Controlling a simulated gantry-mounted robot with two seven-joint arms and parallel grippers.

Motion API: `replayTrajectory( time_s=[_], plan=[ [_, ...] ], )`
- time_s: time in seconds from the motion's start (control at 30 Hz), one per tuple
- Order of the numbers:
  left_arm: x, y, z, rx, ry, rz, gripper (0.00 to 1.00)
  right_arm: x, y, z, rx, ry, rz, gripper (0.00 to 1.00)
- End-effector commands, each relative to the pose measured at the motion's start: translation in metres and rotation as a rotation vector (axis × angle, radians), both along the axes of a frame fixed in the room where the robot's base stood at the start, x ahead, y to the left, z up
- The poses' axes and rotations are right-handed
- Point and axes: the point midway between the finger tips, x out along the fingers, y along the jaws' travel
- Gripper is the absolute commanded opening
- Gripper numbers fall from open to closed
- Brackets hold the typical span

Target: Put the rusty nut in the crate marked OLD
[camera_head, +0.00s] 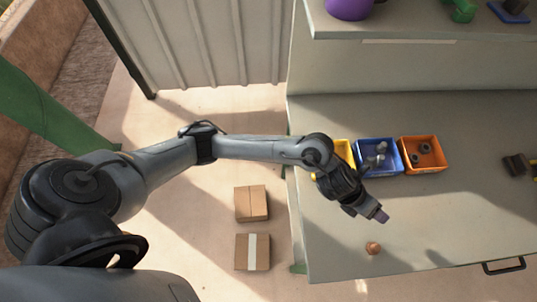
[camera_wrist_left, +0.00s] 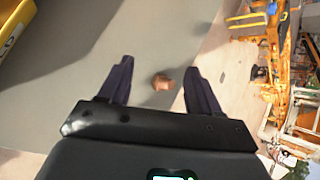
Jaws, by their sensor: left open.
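The rusty nut (camera_head: 373,248), small and brown-orange, lies on the grey bench top near its front edge. My left gripper (camera_head: 380,215) is just behind the nut in the head view, above the bench. In the left wrist view the gripper (camera_wrist_left: 157,68) is open and empty, with the nut (camera_wrist_left: 161,81) showing between its fingers, apart from both. A yellow crate (camera_head: 347,149), a blue crate (camera_head: 394,167) and an orange crate (camera_head: 438,168) stand side by side behind the gripper. No OLD marking can be read on any of them. My right gripper is not in view.
The blue crate holds grey metal parts and the orange crate holds dark nuts. My arm partly hides the yellow crate. A dark object (camera_head: 515,165) lies at the right. Two cardboard boxes (camera_head: 252,204) are on the floor left of the bench. Bench right of the nut is clear.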

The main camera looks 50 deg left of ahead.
Motion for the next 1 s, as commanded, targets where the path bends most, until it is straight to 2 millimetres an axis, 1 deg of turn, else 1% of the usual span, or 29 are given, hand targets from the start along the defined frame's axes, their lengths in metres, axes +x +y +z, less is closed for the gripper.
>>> replayTrajectory(
  time_s=[0.03, 0.1, 0.17, 0.23, 0.27, 0.3, 0.37, 0.4, 0.47, 0.5, 0.57, 0.6, 0.7, 0.8, 0.9, 1.0],
  plan=[
    [-0.013, -0.01, 0.002, -0.108, 0.059, 0.131, 0.63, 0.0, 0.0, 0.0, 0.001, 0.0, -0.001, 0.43],
    [-0.022, -0.011, 0.008, -0.248, 0.144, 0.339, 0.63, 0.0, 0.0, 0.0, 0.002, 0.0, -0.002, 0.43],
    [-0.029, -0.004, 0.012, -0.364, 0.227, 0.528, 0.63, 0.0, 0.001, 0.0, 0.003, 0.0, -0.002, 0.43],
    [-0.038, 0.013, 0.013, -0.493, 0.334, 0.762, 0.63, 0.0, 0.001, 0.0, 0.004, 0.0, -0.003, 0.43],
    [-0.042, 0.023, 0.012, -0.544, 0.381, 0.867, 0.63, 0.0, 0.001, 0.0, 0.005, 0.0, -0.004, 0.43],
    [-0.049, 0.038, 0.009, -0.61, 0.445, 1.01, 0.63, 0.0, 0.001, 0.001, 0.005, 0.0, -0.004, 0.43],
    [-0.063, 0.064, 0.003, -0.701, 0.539, 1.226, 0.63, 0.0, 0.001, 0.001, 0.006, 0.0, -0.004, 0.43],
    [-0.074, 0.082, -0.003, -0.755, 0.599, 1.372, 0.63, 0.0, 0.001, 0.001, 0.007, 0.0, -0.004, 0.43],
    [-0.092, 0.109, -0.012, -0.827, 0.678, 1.585, 0.63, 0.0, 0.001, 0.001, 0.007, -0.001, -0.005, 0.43],
    [-0.106, 0.127, -0.018, -0.866, 0.724, 1.719, 0.63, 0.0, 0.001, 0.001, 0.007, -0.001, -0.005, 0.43],
    [-0.127, 0.151, -0.027, -0.915, 0.781, 1.909, 0.63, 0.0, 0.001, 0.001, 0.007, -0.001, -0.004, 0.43],
    [-0.142, 0.165, -0.032, -0.942, 0.812, 2.025, 0.63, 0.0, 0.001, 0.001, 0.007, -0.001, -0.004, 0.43],
    [-0.174, 0.194, -0.041, -0.991, 0.862, 2.267, 0.63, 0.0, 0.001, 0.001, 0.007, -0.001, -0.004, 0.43],
    [-0.198, 0.213, -0.045, -1.022, 0.884, 2.435, 0.63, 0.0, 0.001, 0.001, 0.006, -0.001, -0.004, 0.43],
    [-0.212, 0.223, -0.047, -1.038, 0.892, 2.53, 0.63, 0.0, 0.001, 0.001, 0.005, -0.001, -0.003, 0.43],
    [-0.218, 0.226, -0.048, -1.043, 0.895, 2.569, 0.63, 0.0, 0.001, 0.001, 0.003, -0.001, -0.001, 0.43]
  ],
)
